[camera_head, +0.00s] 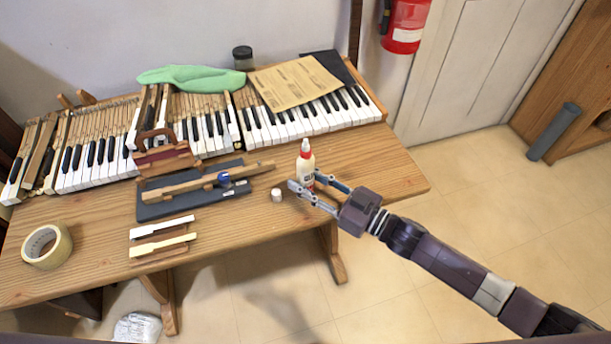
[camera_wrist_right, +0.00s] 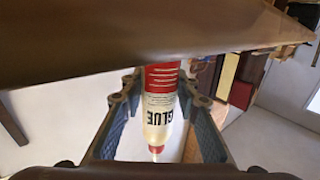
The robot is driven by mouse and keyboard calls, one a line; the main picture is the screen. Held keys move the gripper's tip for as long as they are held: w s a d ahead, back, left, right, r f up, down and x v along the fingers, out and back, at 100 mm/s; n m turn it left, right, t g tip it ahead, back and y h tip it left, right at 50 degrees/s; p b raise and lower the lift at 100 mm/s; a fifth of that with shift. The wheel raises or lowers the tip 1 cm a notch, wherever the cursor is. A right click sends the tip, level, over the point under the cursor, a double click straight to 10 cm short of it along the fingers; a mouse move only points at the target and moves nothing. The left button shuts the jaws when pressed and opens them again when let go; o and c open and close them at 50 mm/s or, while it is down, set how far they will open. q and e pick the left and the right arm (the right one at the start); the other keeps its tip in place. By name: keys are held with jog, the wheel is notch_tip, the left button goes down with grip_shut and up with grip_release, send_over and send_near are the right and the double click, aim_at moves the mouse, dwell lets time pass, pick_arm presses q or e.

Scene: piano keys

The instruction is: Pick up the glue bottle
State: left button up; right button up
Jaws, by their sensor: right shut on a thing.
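The glue bottle (camera_head: 305,164) is white with a red lower part and a red tip, and stands upright near the front right edge of the wooden table (camera_head: 390,170). In the right wrist view the bottle (camera_wrist_right: 160,105) appears upside down, with its GLUE label facing the camera. My right gripper (camera_head: 306,184) reaches in from the right, with one finger on each side of the bottle's lower part. It is shut on the bottle. The fingers partly hide the bottle's base in the head view, so I cannot tell whether it touches the table. My left gripper is not in view.
A small white cap (camera_head: 276,195) lies just left of the gripper. A blue-grey mat (camera_head: 155,208) bears a wooden key piece. Piano keys (camera_head: 290,125) line the back. A tape roll (camera_head: 47,246) lies at the left. The table's right end is clear.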

jog(key=shift+r, duration=0.15)
jog(key=shift+r, duration=0.3)
notch_tip(320, 180, up, 19)
jog(key=p, duration=0.2)
send_over(306, 140)
jog(key=shift+r, duration=0.1)
